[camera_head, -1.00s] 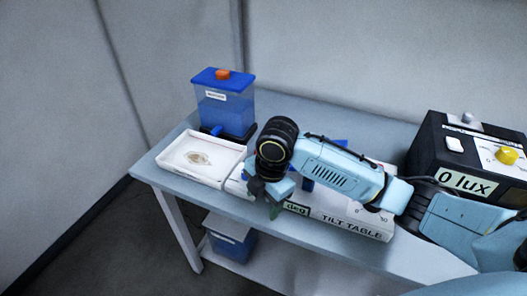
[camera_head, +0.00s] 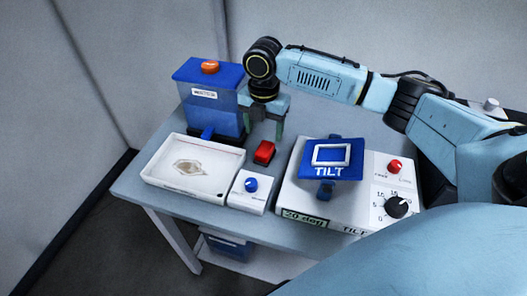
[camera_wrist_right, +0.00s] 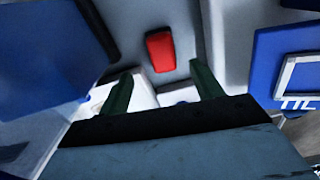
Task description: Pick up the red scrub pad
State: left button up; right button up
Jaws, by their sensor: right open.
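The red scrub pad (camera_head: 264,152) is a small red block lying on the grey table, between the blue dispenser and the tilt table. In the right wrist view the pad (camera_wrist_right: 160,51) lies beyond the two green fingertips, roughly centred between them. My right gripper (camera_head: 266,132) is open and empty, pointing down just above and behind the pad. In the right wrist view its fingers (camera_wrist_right: 163,84) are spread wide, with nothing between them. My left gripper is not in view.
A blue dispenser (camera_head: 212,108) with an orange knob stands left of the gripper. A white tray (camera_head: 228,161) holding a pale brownish item and a small box with a blue knob (camera_head: 251,185) are in front. The tilt table (camera_head: 293,188) with its blue plate (camera_head: 335,172) stands to the right.

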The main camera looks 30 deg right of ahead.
aim_at(265, 148)
jog(key=shift+f, duration=1)
jog(key=shift+s+f, duration=0.1)
jog(key=shift+f, duration=0.6)
notch_tip(265, 148, down, 4)
jog(key=shift+s+d+r+b, duration=0.1)
jog(key=shift+r+b, duration=0.1)
jog(key=shift+b, duration=0.15)
jog(key=shift+f, duration=0.2)
jog(key=shift+c, duration=0.3)
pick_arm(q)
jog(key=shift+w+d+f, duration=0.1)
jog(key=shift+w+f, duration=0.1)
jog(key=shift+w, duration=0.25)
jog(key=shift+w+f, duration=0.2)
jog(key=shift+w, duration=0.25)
pick_arm(e)
jog(key=c, duration=1)
